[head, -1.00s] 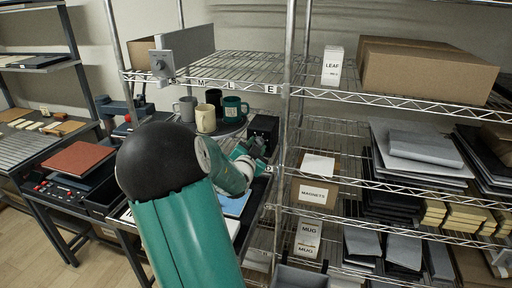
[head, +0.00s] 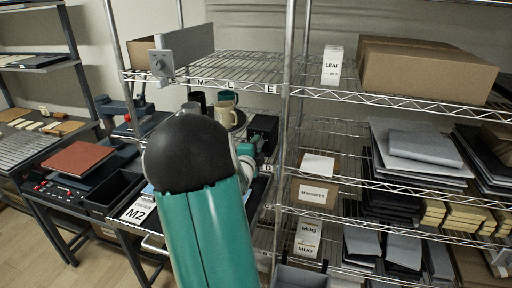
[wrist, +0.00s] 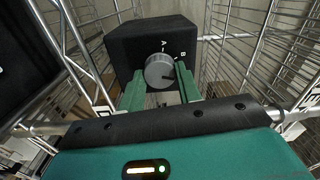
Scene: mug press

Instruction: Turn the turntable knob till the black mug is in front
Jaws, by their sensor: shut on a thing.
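The black mug (head: 198,97) stands at the back left of the turntable (head: 240,121), partly hidden. The teal mug (head: 229,96) is at the back right and the cream mug (head: 227,114) at the right. A grey mug (head: 190,107) shows at the left, mostly hidden by my arm. The grey round knob (wrist: 160,71) sits on a black box marked A and B. The box is right of the turntable in the head view (head: 264,127). My gripper (wrist: 160,76) has one green finger on each side of the knob and is shut on it.
Wire shelving with a steel post (head: 285,130) stands just right of the knob box. A wire shelf (head: 240,68) runs above the turntable.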

